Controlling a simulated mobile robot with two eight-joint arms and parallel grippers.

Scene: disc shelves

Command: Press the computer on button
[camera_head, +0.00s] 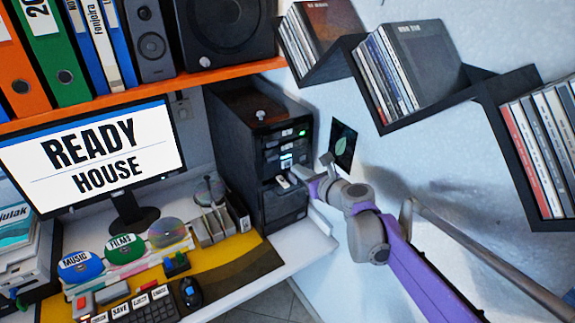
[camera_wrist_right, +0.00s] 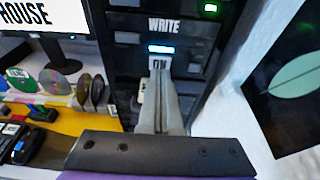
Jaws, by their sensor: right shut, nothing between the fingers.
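The black computer tower (camera_head: 232,150) stands at the right end of the desk, against the wall. Its front has several small buttons and a green light (camera_head: 302,133). In the right wrist view, a label reads WRITE (camera_wrist_right: 164,26) above a blue-lit strip (camera_wrist_right: 161,49). The ON label (camera_wrist_right: 160,64) is just below the strip and partly hidden by my fingers. My right gripper (camera_head: 296,176) is in front of the tower's face. Its shut, empty fingers (camera_wrist_right: 158,78) point at the ON label. I cannot tell whether they touch it. My left gripper is not in view.
The monitor (camera_head: 95,155) shows READY HOUSE. Discs (camera_head: 124,247), a keyboard (camera_head: 150,310) and a mouse (camera_head: 191,292) lie on the desk. An orange shelf (camera_head: 150,95) with binders and speakers is above. Zigzag disc shelves (camera_head: 490,95) hang on the right wall.

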